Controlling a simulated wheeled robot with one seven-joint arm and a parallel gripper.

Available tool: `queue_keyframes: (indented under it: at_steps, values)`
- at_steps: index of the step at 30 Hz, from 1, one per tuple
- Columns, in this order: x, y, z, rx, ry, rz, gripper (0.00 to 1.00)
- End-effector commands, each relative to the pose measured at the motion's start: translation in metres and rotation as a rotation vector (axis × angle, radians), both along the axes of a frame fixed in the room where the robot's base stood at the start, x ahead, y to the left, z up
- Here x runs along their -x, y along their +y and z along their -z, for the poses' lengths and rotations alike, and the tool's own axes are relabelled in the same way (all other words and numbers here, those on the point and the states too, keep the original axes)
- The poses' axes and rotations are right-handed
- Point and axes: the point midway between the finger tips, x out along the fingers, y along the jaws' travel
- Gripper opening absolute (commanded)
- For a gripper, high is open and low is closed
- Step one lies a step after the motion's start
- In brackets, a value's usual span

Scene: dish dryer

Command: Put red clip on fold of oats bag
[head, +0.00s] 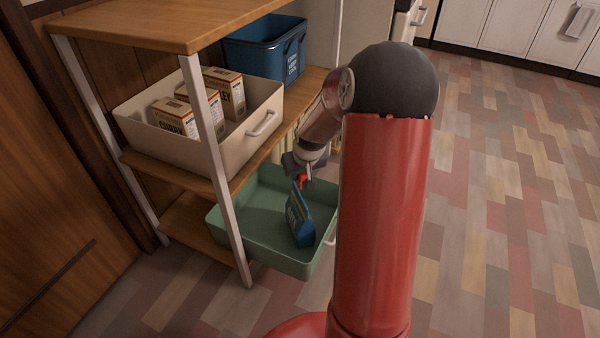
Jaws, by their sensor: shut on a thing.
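The red clip (302,181) shows as a small red patch between the jaws of my gripper (303,177). My gripper is shut on the clip, just above the top of a blue bag (300,220). The blue bag, which looks like the oats bag, stands tilted in a green bin (226,222) on the lower shelf. The clip is at or very near the bag's top edge. I cannot tell whether it touches or straddles the fold. The lettering on the bag is too small to read.
A cream bin (150,150) with several boxes (224,92) stands on the middle shelf. A dark blue bin (264,50) stands behind it. Open tiled floor (510,190) lies to the right.

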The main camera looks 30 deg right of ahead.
Motion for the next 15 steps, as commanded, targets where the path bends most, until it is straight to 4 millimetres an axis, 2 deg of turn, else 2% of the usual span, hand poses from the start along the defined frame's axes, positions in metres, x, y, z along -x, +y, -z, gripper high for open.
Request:
queue_keyframes:
  at_steps: [1, 15]
  values:
    - [0.000, 0.000, 0.007, 0.000, 0.000, 0.000, 0.00]
    - [0.000, 0.000, 0.040, -0.001, 0.001, 0.001, 0.00]
